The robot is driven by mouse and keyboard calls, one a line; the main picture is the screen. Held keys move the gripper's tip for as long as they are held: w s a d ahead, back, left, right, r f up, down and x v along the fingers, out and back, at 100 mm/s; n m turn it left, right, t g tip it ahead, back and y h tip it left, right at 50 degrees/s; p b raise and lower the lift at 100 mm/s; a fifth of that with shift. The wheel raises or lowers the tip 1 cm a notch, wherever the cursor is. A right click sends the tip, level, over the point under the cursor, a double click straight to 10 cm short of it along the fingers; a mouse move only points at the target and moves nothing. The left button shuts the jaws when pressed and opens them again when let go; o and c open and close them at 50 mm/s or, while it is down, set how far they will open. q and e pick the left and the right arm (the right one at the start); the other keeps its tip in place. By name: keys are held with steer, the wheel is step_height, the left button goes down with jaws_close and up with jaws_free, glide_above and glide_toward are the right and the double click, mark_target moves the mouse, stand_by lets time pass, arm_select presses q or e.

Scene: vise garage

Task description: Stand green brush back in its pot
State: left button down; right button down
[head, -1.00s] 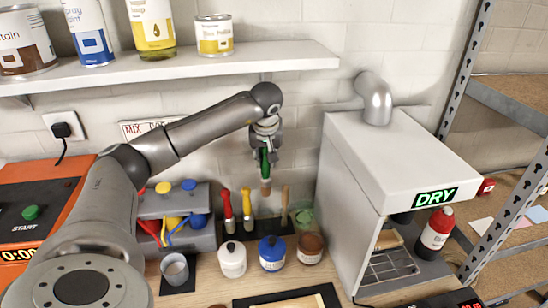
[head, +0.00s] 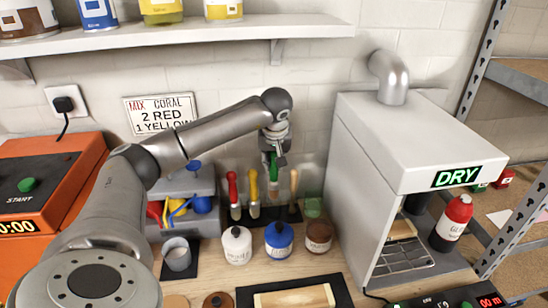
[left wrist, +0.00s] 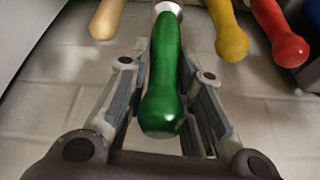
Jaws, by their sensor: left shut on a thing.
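The green brush (head: 272,166) hangs roughly upright, handle up, in my left gripper (head: 273,156). In the left wrist view the green handle (left wrist: 163,85) lies between the two fingers of the left gripper (left wrist: 168,72). The brush's lower end is in front of the wall, between the yellow brush (head: 254,188) and the wooden-handled brush (head: 294,188). Whether that end touches anything is unclear. These brushes and a red brush (head: 233,190) stand at a dark holder (head: 266,216). A greenish cup (head: 312,207) stands right of them. My right gripper is out of view.
White (head: 237,247), blue (head: 279,243) and brown (head: 318,238) jars stand in front of the brushes. A grey cup (head: 177,258) stands at left. The white DRY cabinet (head: 430,150) closes off the right, and a wall shelf (head: 180,38) hangs above.

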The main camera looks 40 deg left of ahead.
mark_target(274, 171)
arm_select(q)
step_height(274, 171, down, 2)
steer(key=shift+f+b, duration=0.2)
steer(key=shift+b, duration=0.4)
steer(key=shift+f+b, duration=0.55)
steer(key=shift+f, duration=0.45)
steer(key=c, duration=1.2)
jaws_free()
steer(key=shift+r, duration=0.1)
steer(key=v, duration=1.2)
